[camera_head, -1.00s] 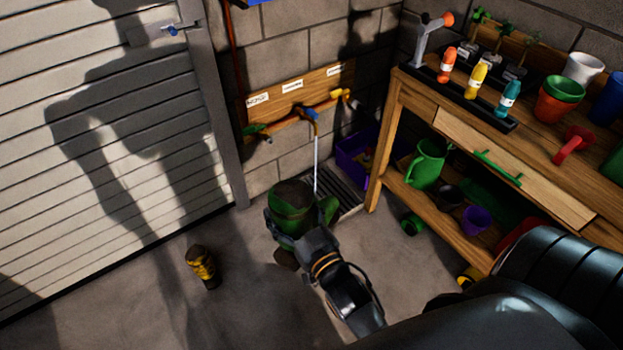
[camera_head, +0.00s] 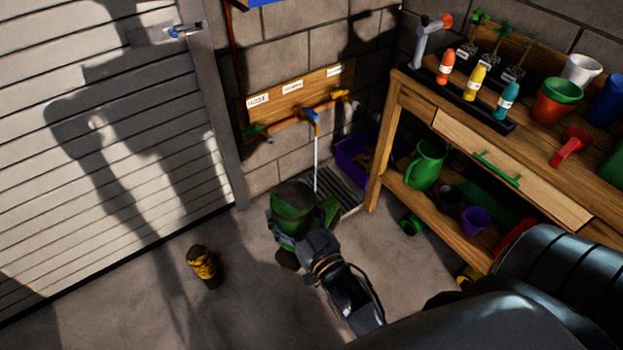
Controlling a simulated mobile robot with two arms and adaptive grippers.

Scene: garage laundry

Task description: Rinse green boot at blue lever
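The green boot (camera_head: 293,203) is in the middle of the view, with its dark opening facing up and its toe to the right. My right gripper (camera_head: 302,238) is shut on it from the near side; the fingers are partly hidden against the boot. The blue lever (camera_head: 312,115) is on the wall pipe behind. A thin pale stream of water (camera_head: 316,155) falls below it to beside the boot's shaft, above the toe. I cannot tell whether the water touches the boot or passes behind it. My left gripper is not in view.
A floor drain grate (camera_head: 345,190) lies behind the boot, with a purple crate (camera_head: 352,153) beside it. A yellow and brown boot-like object (camera_head: 202,265) stands on the floor at left. A wooden workbench (camera_head: 384,150) with pots and bottles is at right.

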